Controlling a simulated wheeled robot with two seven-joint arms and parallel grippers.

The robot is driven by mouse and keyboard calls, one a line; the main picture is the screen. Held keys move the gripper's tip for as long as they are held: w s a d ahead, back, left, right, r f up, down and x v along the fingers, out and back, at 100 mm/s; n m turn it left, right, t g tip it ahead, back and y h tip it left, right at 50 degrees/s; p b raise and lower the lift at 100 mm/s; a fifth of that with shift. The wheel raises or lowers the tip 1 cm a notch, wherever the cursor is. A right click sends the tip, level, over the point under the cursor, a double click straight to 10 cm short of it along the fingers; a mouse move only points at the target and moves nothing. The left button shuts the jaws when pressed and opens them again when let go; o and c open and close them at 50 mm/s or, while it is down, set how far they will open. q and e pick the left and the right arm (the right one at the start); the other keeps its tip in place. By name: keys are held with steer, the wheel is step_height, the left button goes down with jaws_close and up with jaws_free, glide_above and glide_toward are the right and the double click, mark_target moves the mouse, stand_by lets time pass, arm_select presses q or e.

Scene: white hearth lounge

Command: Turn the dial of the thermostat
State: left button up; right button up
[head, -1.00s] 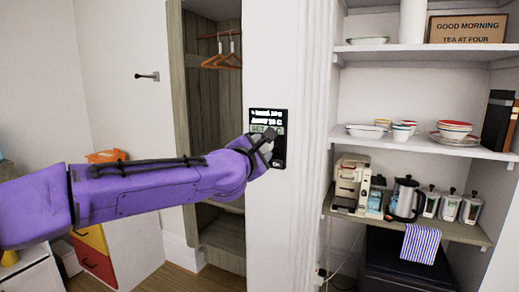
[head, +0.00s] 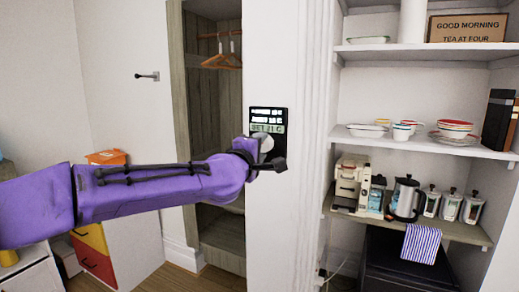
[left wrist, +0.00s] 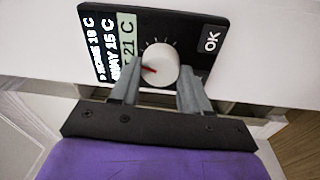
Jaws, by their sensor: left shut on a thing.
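The thermostat (head: 268,113) is a black panel on the white wall, with a lit screen that reads SET 21 C in the head view. In the left wrist view the thermostat (left wrist: 193,20) appears turned on its side, with white HOME and AWAY lines, a green SET strip (left wrist: 127,38) and an OK button (left wrist: 211,40). Its round pale dial (left wrist: 160,66) has a red pointer mark. My left gripper (left wrist: 158,78) is shut on the dial, one grey finger on each side. In the head view my left gripper (head: 267,153) covers the panel's lower part. My right gripper is not in view.
To the right are shelves (head: 410,140) with bowls, cups, a coffee machine (head: 351,186) and a kettle (head: 406,199). An open wardrobe (head: 215,105) with hangers is left of the wall. A wall hook (head: 148,76) sits further left.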

arm_select(q)
steer(key=m, duration=0.6)
steer(key=shift+h+b, duration=0.35)
steer(key=shift+h, duration=0.05)
steer(key=shift+m, duration=0.4)
steer(key=o, duration=1.1)
steer(key=shift+c, duration=0.2)
steer(key=b+v, duration=0.3)
steer(key=v, duration=0.7)
steer(key=shift+s, duration=0.2)
steer(key=shift+a, duration=0.15)
